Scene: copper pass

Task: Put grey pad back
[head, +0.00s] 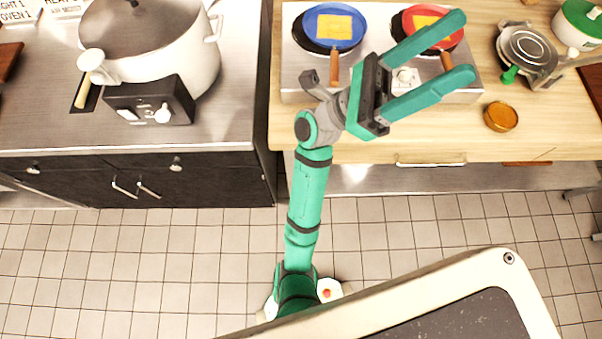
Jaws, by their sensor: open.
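I cannot make out a grey pad in the head view. My gripper (468,46) is open, its two green fingers spread and nothing visible between them. It hangs over the right part of the two-burner hob (291,70). From this angle, its height above the hob is hard to tell. The fingers partly cover a red pan (444,38) with a yellow square in it. A blue pan (352,42) with a similar yellow square sits to the left, clear of the fingers.
A large white pot (205,62) stands on the steel counter (45,110) at left, behind a black control box (150,100). On the wooden counter (380,150), an amber dish (501,117), a round metal item (530,48) and a green-lidded pot (578,25) stand at right.

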